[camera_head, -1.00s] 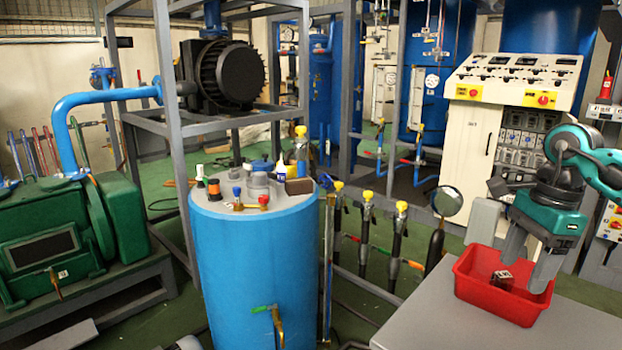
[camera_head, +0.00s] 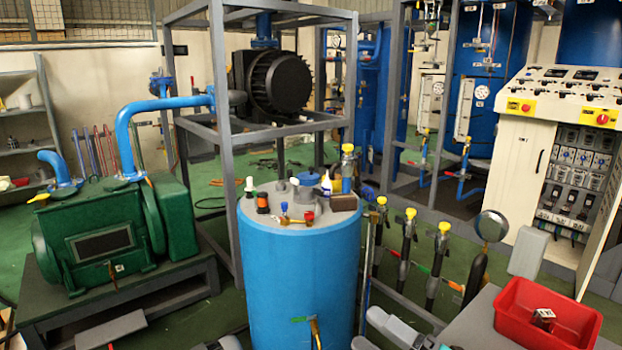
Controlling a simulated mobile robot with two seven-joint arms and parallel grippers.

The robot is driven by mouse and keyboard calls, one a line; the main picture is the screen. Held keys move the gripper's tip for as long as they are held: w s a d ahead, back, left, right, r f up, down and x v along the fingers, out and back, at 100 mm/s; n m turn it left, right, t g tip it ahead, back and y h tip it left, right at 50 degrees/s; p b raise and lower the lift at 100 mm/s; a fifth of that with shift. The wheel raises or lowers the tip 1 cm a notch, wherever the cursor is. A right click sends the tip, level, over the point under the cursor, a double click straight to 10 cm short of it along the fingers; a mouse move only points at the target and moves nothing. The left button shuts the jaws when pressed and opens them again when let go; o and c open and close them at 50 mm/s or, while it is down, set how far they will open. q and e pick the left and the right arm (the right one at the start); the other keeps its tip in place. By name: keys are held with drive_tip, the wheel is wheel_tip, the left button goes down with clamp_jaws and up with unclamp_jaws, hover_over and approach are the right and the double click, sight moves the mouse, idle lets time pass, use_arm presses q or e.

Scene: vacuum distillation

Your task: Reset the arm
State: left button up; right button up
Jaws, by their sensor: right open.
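My right gripper (camera_head: 398,327) is low at the bottom edge, right of the blue drum (camera_head: 300,270) and left of the grey table (camera_head: 470,325). The rest of the right arm is mostly cut off by the frame. The gripper is well apart from the red box (camera_head: 510,325) on the table, which holds a small dark item (camera_head: 543,317) with a pale label. My left gripper cannot be made out.
Bottles and valve fittings stand on the drum's top. A green pump (camera_head: 110,235) and a grey frame (camera_head: 225,160) are at left. A control cabinet (camera_head: 560,150) is at right.

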drive_tip(key=s+d+f+m+g+h+p, duration=0.1)
drive_tip(key=s+d+f+m+h, duration=0.3)
drive_tip(key=s+f+m+h, duration=0.3)
drive_tip(key=s+d+f+m+g+h+p, duration=0.1)
drive_tip(key=s+d+f+m+h+p, duration=0.1)
drive_tip(key=s+d+f+m+h, duration=0.2)
drive_tip(key=s+f+m+h, duration=0.3)
drive_tip(key=f+m, duration=0.5)
drive_tip(key=m, duration=0.6)
drive_tip(key=shift+s+f, duration=0.15)
drive_tip(key=shift+f, duration=0.1)
